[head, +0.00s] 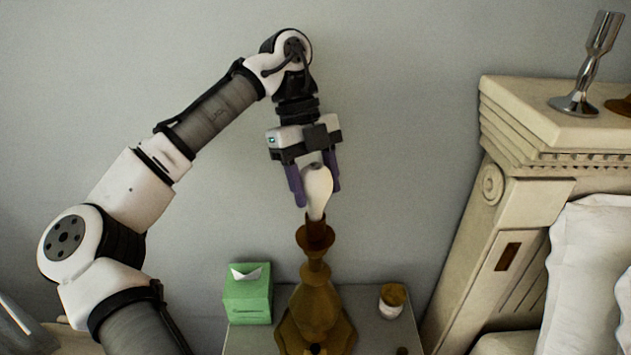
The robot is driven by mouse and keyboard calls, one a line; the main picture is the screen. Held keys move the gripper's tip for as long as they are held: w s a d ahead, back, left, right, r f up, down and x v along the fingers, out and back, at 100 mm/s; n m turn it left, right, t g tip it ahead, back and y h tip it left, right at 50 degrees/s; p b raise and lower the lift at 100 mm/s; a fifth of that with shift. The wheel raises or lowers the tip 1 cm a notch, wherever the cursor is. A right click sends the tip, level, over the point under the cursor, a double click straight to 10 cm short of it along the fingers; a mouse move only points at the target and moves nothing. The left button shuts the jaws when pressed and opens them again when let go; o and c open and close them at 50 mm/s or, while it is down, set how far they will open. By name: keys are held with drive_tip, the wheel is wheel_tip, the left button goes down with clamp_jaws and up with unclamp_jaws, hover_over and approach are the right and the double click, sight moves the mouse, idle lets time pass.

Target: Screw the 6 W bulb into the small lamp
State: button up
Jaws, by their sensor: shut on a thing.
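A white bulb (318,187) is between the purple fingers of my gripper (316,190), which is shut on it and points down. The bulb is nearly upright, with its narrow end down at the top of the brown lamp (316,300). The lower end of the bulb meets the lamp's socket (315,235); I cannot tell how far in it sits. The lamp stands on a small grey bedside table (375,335). No wattage mark can be read on the bulb.
A green tissue box (248,295) stands left of the lamp, and a small jar with a brown lid (392,300) stands right of it. A cream headboard (520,190) rises at the right, with a silver candlestick (590,65) on top. White pillows (590,260) lie below.

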drive_tip(key=shift+m, duration=0.9)
drive_tip(key=shift+y, duration=0.3)
drive_tip(key=shift+m+g+y, duration=0.3)
drive_tip(key=shift+m+y, duration=0.1)
drive_tip(key=shift+m, duration=1.3)
drive_tip(key=shift+y, duration=0.3)
drive_tip(key=m+y, duration=0.1)
drive_tip(key=m, duration=0.2)
drive_tip(key=o, duration=0.8)
